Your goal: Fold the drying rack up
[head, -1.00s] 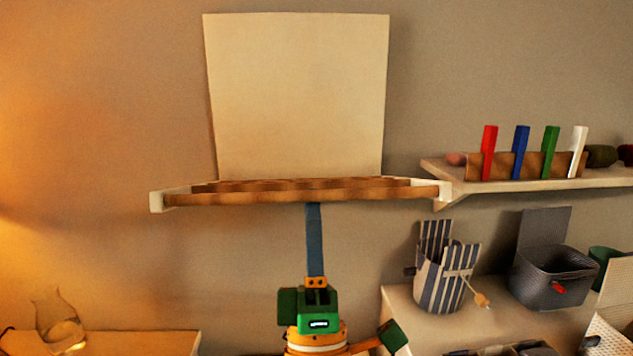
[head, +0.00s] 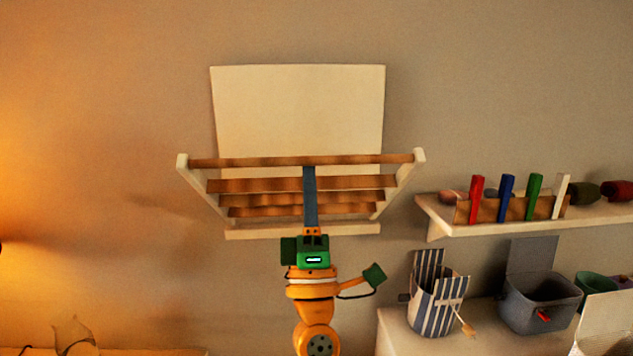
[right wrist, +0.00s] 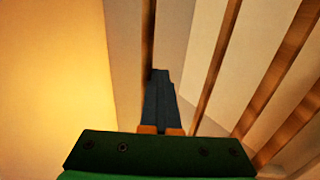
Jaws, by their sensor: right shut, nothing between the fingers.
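The drying rack is fixed to the wall, with a pale back board (head: 300,110) and a hinged frame of wooden rungs (head: 355,183) between two white side arms (head: 398,185). The frame is tilted up, its front bar (head: 250,162) now higher than its hinge edge. My right gripper (head: 309,170) is shut and empty, pointing up in front of the frame, its fingertips at the middle of the front bar. In the right wrist view the shut fingers (right wrist: 159,85) reach to a bar (right wrist: 147,35), with rungs (right wrist: 275,75) to the right. Contact is hard to confirm. My left gripper is out of view.
A wall shelf (head: 500,232) with red, blue, green and white upright pieces is close to the right. Below it, a surface holds a striped basket (head: 437,290) and a grey bin (head: 540,300). A glass vessel (head: 75,335) stands lower left. The wall left of the rack is clear.

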